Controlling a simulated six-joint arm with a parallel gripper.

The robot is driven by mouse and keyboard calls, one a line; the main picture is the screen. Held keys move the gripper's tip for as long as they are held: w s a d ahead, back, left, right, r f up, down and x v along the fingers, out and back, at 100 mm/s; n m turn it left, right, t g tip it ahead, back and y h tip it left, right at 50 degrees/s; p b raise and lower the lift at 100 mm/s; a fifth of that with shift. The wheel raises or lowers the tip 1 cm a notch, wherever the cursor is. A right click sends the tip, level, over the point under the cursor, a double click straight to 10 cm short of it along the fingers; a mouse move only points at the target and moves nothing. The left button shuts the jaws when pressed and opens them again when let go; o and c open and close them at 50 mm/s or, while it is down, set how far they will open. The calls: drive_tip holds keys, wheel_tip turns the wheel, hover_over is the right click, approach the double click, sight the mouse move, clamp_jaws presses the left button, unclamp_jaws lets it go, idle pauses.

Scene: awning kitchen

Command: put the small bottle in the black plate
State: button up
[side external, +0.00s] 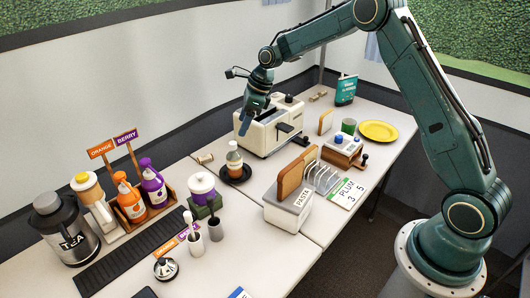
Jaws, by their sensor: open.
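The small bottle (234,157) has a brown body and a pale top. It stands upright, and its base appears to rest in the black plate (246,176), a small dark round dish on the table. My gripper (245,128) points down above and slightly right of the bottle, in front of the cream toaster-like machine. It is open and apart from the bottle, with nothing seen between its fingers. The fingertips are small and partly lost against the machine.
The cream machine (270,134) stands close behind the plate. A PASTA box (284,214) and a toast rack (325,178) are to the right. Orange and purple bottles stand in a wooden caddy (169,193) at left. A yellow plate (379,131) lies at the far right.

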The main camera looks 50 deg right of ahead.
drive_tip(key=s+a+r+n+t+h, duration=0.1)
drive_tip(key=s+a+r+n, duration=0.1)
drive_tip(key=s+r+n, duration=0.6)
drive_tip(key=s+a+r+n+h, duration=0.15)
drive_tip(key=s+r+n, duration=0.35)
drive_tip(key=s+r, duration=0.5)
drive_tip(key=s+n+t, duration=0.1)
drive_tip(key=s+n, duration=1.3)
drive_tip(key=s, duration=0.8)
drive_tip(key=shift+s+a+f+h, duration=0.15)
drive_tip(key=shift+s+f+h, duration=0.05)
drive_tip(key=shift+f+h, duration=0.15)
